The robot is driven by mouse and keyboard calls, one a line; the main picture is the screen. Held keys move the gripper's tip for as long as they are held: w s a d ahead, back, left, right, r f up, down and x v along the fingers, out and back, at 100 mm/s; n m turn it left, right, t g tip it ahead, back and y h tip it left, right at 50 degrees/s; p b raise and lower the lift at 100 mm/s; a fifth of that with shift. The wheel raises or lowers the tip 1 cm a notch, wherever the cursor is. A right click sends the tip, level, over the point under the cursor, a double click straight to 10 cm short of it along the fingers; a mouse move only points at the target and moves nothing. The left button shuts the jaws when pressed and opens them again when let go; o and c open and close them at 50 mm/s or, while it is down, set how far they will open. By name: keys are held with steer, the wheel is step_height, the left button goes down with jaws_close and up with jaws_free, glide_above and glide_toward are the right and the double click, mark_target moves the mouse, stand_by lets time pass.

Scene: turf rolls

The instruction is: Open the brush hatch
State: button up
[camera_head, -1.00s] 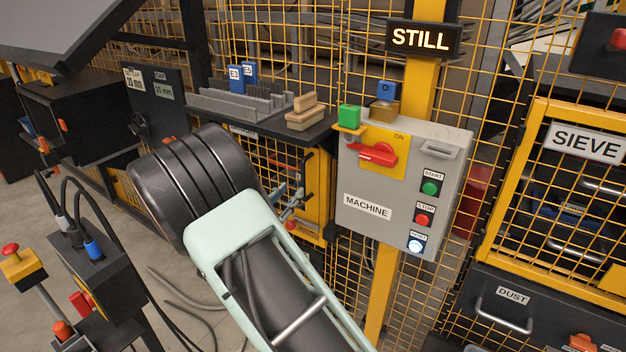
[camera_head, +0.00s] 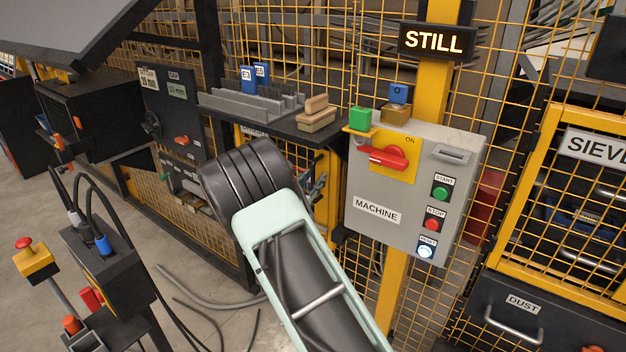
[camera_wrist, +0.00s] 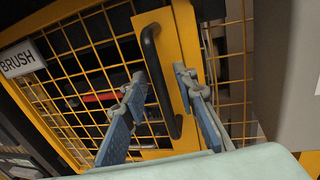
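The brush hatch (camera_wrist: 184,32) is a yellow-framed mesh door with a black vertical bar handle (camera_wrist: 152,52). A BRUSH label (camera_wrist: 20,59) shows at the left of the wrist view. My gripper (camera_wrist: 159,78) is open, with its blue-and-grey fingers apart and the handle between them in the picture. I cannot tell whether either finger touches the handle. The hatch looks shut. In the head view, my arm covers much of the hatch (camera_head: 328,208), and my gripper is mostly hidden behind my wrist.
A grey MACHINE box (camera_head: 410,190) with a red switch (camera_head: 388,157) stands right of the hatch. A shelf (camera_head: 300,131) with a wooden-backed brush (camera_head: 316,114) juts out above it. A STILL sign (camera_head: 432,40) hangs above. Cables lie on the floor at left.

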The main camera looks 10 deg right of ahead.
jaws_close()
stand_by(0.5)
